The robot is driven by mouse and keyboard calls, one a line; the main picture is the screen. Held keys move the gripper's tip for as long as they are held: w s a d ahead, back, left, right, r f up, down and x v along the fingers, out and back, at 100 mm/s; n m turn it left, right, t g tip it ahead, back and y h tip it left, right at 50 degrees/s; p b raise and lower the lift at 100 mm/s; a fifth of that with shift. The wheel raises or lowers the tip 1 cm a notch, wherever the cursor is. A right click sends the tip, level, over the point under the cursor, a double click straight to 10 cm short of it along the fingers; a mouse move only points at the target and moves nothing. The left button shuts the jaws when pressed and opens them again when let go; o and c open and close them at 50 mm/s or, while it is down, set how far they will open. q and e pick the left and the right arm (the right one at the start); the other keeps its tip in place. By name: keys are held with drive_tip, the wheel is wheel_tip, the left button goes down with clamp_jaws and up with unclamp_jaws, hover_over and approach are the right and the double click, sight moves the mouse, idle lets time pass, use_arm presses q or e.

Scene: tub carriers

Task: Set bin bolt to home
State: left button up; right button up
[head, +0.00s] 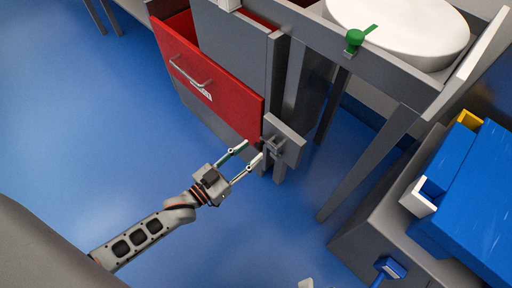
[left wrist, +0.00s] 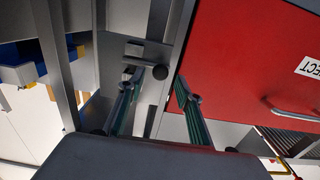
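The red bin (head: 205,78), with a metal handle and a white label, stands out from its grey cabinet, its top open. The bolt (head: 273,146) is a small dark grey piece on a grey plate (head: 288,137) beside the bin's right end. In the left wrist view the bolt's round black knob (left wrist: 160,72) shows near a grey bracket (left wrist: 135,50). My left gripper (head: 254,150) is open in front of the bolt, its fingers pointing at it. In the left wrist view its fingertips (left wrist: 157,80) lie on either side of the knob; contact cannot be told. My right gripper is not in view.
A grey frame holds a white basin (head: 400,25) and a green handle (head: 357,39) above the bolt. A grey cabinet with a blue tub (head: 475,190) and a blue-headed knob (head: 391,268) stands at right. Blue floor (head: 90,120) is clear at left.

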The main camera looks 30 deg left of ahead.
use_arm(q)
drive_tip(key=shift+b+x, duration=0.3)
drive_tip(key=shift+x, duration=1.15)
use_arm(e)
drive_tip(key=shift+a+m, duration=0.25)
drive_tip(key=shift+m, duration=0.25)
